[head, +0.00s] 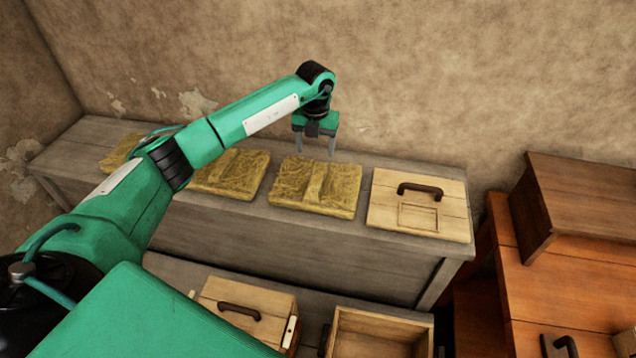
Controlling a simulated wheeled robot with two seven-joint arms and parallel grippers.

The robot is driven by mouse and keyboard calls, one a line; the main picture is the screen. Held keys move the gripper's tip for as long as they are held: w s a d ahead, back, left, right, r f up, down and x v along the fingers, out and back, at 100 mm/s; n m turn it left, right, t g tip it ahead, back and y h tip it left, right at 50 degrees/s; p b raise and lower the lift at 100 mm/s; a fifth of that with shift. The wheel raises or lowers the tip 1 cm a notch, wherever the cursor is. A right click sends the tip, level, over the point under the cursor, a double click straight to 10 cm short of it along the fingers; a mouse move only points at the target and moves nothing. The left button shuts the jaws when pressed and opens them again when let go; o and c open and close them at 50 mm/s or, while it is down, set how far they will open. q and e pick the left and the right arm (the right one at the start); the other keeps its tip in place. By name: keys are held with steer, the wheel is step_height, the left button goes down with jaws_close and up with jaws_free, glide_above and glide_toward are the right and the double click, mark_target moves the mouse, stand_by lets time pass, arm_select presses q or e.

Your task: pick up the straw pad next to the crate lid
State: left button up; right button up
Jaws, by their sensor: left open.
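The crate lid (386,208), pale wood with a dark handle, lies flat at the right end of the grey bench. A yellow straw pad (290,192) lies just left of it, with a raised band across its middle. Another straw pad (238,178) lies further left, partly behind my left arm, and a third straw pad (117,157) shows at the far left. My left gripper (315,150) points down, open and empty, above the back edge of the pad beside the lid. My right gripper is not in view.
The grey bench (330,248) stands against a plaster wall. Below in front are a closed wooden crate (272,330) with a dark handle and an open wooden crate (345,325). Orange-brown wooden furniture (570,285) stands at the right.

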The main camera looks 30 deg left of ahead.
arm_select(q)
steer(key=p, duration=0.2)
glide_above(317, 177)
step_height(317, 177, down, 5)
steer(key=shift+s+r, duration=0.1)
steer(key=shift+s, duration=0.05)
steer(key=shift+f, duration=0.8)
step_height(317, 177, down, 4)
steer(key=p, duration=0.2)
steer(key=shift+d+r+p, duration=0.1)
steer(key=shift+p, duration=0.3)
steer(key=shift+f, duration=0.55)
steer(key=c, duration=1.2)
steer(key=shift+w+r, duration=0.1)
steer(key=shift+w, duration=0.1)
